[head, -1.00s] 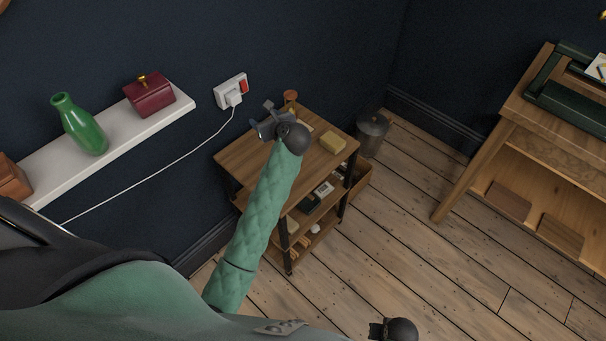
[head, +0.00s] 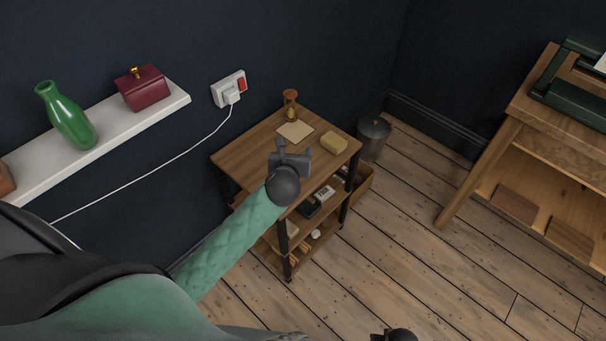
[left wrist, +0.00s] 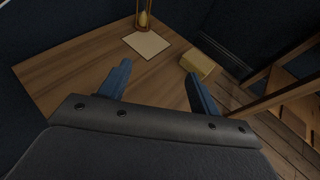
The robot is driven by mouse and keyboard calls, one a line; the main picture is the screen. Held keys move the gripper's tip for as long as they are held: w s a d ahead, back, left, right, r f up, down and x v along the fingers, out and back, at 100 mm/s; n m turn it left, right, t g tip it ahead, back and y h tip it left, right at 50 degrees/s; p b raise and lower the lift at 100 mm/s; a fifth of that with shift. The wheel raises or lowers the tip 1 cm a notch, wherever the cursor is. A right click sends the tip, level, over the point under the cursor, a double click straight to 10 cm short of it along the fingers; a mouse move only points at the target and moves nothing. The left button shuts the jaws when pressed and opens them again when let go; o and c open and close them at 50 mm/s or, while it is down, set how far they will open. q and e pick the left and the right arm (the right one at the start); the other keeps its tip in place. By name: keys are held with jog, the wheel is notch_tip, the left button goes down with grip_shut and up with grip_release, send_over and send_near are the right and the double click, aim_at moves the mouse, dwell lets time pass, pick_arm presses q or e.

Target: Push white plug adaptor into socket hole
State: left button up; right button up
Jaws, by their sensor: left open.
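The white plug adaptor (head: 232,96) is at the white wall socket (head: 222,90), which has a red switch. A white cord (head: 165,164) runs from the plug down to the left. From this distance I cannot tell how deep the plug sits. My left gripper (head: 288,150) is over the near part of the small wooden table, away from the socket to its lower right. In the left wrist view my left gripper (left wrist: 158,92) has its fingers spread with nothing between them. At the bottom edge of the head view, a dark part (head: 393,335) of my right arm shows; its fingers are not visible.
The small wooden table (head: 240,158) carries an hourglass (head: 290,104), a paper sheet (head: 295,131) and a yellowish block (head: 334,143). A white shelf (head: 110,138) with a green vase (head: 67,118) and a red box (head: 143,88) is at left. A metal bin (head: 373,137) stands behind the table.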

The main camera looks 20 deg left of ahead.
pick_arm(q)
jog(key=s+d+f+m+h+b, duration=0.1)
jog(key=s+d+f+m+h, duration=0.1)
jog(key=s+d+h, duration=0.1)
jog(key=shift+s+d+f+m+t, duration=0.3)
jog(key=shift+s+d, duration=0.25)
jog(key=shift+d, duration=0.15)
